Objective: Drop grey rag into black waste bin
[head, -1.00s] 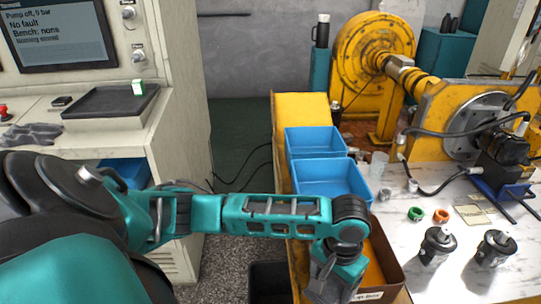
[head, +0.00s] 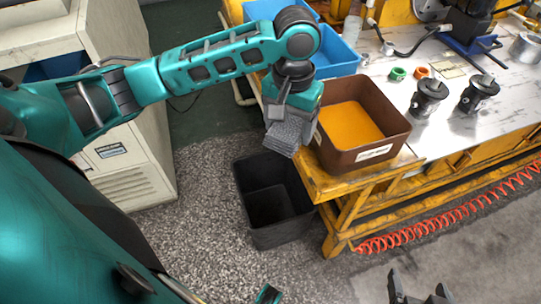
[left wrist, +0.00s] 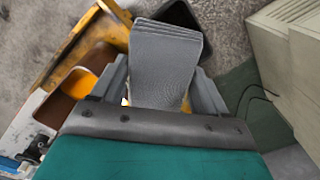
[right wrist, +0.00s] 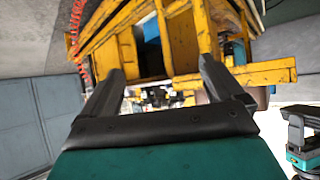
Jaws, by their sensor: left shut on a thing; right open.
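The grey rag (head: 290,130) hangs from my left gripper (head: 284,112), which is shut on it beside the brown tray at the bench corner. In the left wrist view the rag (left wrist: 163,65) is held between the fingers of my left gripper (left wrist: 162,98) and partly covers the bin. The black waste bin (head: 285,228) stands on the floor below and slightly left of the rag, its opening facing up; its rim also shows in the left wrist view (left wrist: 200,20). My right gripper (head: 420,296) is open and empty at the bottom edge; it also shows in the right wrist view (right wrist: 160,85).
A brown tray (head: 392,140) with an orange inside sits on the yellow bench's front corner, right of the rag. Blue bins (head: 340,50) and dark cylindrical parts (head: 429,98) stand on the bench. A red coiled hose (head: 440,218) runs along its lower side. Speckled floor lies left of the bin.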

